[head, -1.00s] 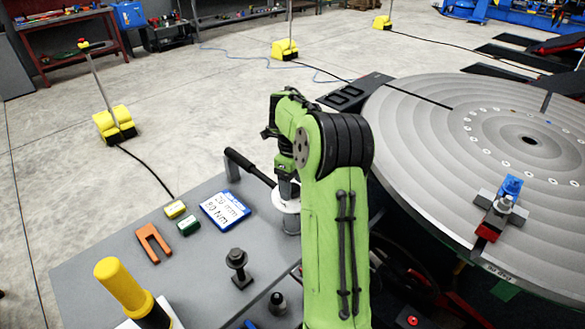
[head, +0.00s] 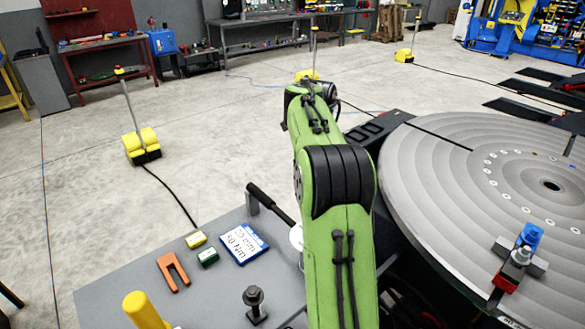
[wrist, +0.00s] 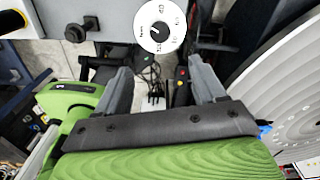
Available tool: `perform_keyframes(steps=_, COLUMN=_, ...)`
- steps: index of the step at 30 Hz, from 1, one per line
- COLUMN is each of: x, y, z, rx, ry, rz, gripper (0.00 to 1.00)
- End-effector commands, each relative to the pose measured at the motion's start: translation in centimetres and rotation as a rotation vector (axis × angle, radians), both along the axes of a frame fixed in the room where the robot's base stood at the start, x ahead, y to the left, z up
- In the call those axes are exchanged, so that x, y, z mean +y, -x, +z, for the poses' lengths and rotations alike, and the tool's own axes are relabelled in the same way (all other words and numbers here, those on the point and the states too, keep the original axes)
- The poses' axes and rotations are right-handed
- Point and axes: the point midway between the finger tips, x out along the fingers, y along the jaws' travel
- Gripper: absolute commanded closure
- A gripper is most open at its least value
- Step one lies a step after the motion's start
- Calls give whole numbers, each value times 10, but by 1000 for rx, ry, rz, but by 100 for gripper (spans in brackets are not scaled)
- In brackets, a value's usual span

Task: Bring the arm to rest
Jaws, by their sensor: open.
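My green arm (head: 340,235) reaches up and away over the right side of the grey table in the head view, its wrist end beyond the table's far edge. The jaws are hidden there. In the wrist view my gripper (wrist: 161,72) shows two grey fingers spread apart, with nothing between them. Below them I see dark floor-level parts. A white round dial (wrist: 160,25) with a black pointer lies beyond the fingertips, apart from them. In the head view the dial is mostly hidden behind my arm.
The table (head: 115,298) holds a blue-and-white sign (head: 241,243), an orange fork-shaped piece (head: 173,271), yellow and green blocks, a black bolt (head: 254,303) and a yellow cylinder (head: 142,308). The large round turntable (head: 440,190) with a blue-and-red clamp (head: 518,258) stands close on the right.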

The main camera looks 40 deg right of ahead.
Motion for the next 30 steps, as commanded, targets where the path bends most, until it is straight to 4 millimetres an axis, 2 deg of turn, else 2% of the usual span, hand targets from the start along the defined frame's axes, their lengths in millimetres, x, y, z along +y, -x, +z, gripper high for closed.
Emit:
perform_keyframes(steps=7, x=2, y=0, z=2, rx=-1, ry=4, rz=19, gripper=31)
perform_keyframes(steps=10, x=25, y=6, z=20, rx=-14, ry=44, rz=214, gripper=31)
perform_keyframes(steps=11, x=37, y=10, z=28, rx=-20, ry=64, rz=322, gripper=31)
perform_keyframes(steps=15, x=105, y=45, z=60, rx=-40, ry=191, rz=971, gripper=31)
perform_keyframes(steps=18, x=152, y=80, z=67, rx=-53, ry=288, rz=1444, gripper=31)
perform_keyframes(steps=20, x=177, y=104, z=64, rx=-61, ry=351, rz=1721, gripper=31)
perform_keyframes(steps=24, x=228, y=160, z=39, rx=-82, ry=518, rz=2315, gripper=31)
perform_keyframes(steps=27, x=250, y=187, z=20, rx=-96, ry=622, rz=2603, gripper=31)
perform_keyframes(steps=30, x=260, y=199, z=8, rx=-102, ry=681, rz=2748, gripper=31)
